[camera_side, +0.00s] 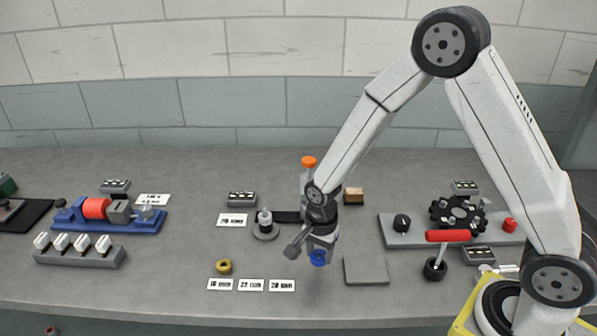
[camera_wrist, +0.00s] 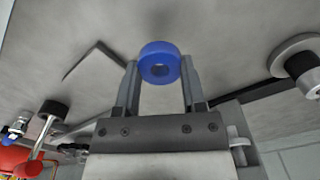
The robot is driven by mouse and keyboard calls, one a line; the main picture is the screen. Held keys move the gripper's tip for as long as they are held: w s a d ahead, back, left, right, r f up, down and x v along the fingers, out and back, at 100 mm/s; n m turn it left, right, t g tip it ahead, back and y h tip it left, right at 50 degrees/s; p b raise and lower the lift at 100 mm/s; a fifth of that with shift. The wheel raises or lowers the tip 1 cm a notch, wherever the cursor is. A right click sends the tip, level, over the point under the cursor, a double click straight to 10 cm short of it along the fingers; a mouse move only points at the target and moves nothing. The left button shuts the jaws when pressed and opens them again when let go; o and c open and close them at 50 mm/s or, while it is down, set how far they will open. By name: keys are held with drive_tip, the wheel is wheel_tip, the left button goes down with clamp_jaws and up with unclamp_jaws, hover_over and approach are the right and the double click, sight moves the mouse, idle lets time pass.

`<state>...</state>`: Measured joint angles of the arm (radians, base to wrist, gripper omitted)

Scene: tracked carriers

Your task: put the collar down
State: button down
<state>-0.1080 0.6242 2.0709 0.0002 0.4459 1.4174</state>
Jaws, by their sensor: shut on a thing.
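The blue collar (camera_side: 318,257) is a short ring with a hole through its middle. It is held above the bench in the side view. In the side view my gripper (camera_side: 319,248) points down, left of a flat grey square plate (camera_side: 366,270). A yellow-brown collar (camera_side: 224,266) lies on the bench to the left.
Several white labels (camera_side: 251,285) lie near the front edge. A grey round base with a post (camera_side: 265,226) stands behind left. A red-handled tool (camera_side: 447,237) stands upright at right, before a fixture with a black wheel (camera_side: 457,213). Bare bench lies in front of the gripper.

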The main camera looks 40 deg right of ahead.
sight(317, 270)
drive_tip(key=shift+w+f, duration=0.3)
drive_tip(key=shift+f, duration=1.5)
drive_tip(key=shift+f, duration=0.1)
drive_tip(key=shift+c, duration=0.8)
unclamp_jaws()
wheel_tip(317, 270, up, 12)
drive_tip(key=shift+s, duration=0.15)
